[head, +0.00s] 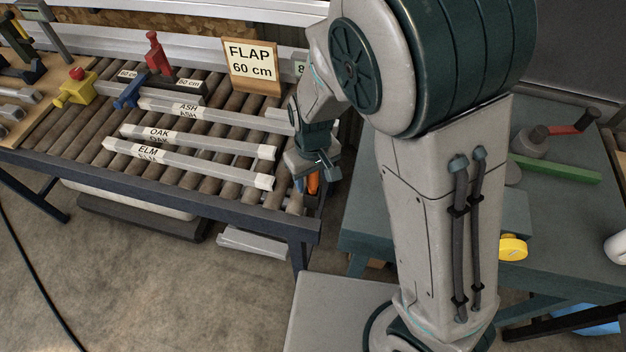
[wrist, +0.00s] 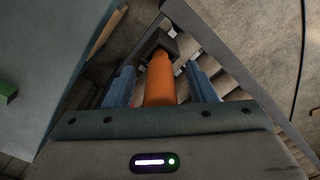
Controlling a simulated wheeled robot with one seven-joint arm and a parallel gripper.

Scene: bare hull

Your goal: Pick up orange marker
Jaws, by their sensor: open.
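The orange marker (wrist: 160,82) shows in the wrist view as an orange cylinder with a dark end. It lies between the two blue fingers of my open gripper (wrist: 162,80), with a gap visible on both sides. In the head view a small piece of the orange marker (head: 313,184) shows just below my gripper (head: 306,181), at the right end of the roller table. The rest of it is hidden by my gripper there. I cannot tell what the marker rests on.
The roller table (head: 190,190) holds grey bars labelled ASH, OAK and ELM, and red, blue and yellow clamps. A teal table (head: 365,215) with a green bar (head: 555,168) is at the right.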

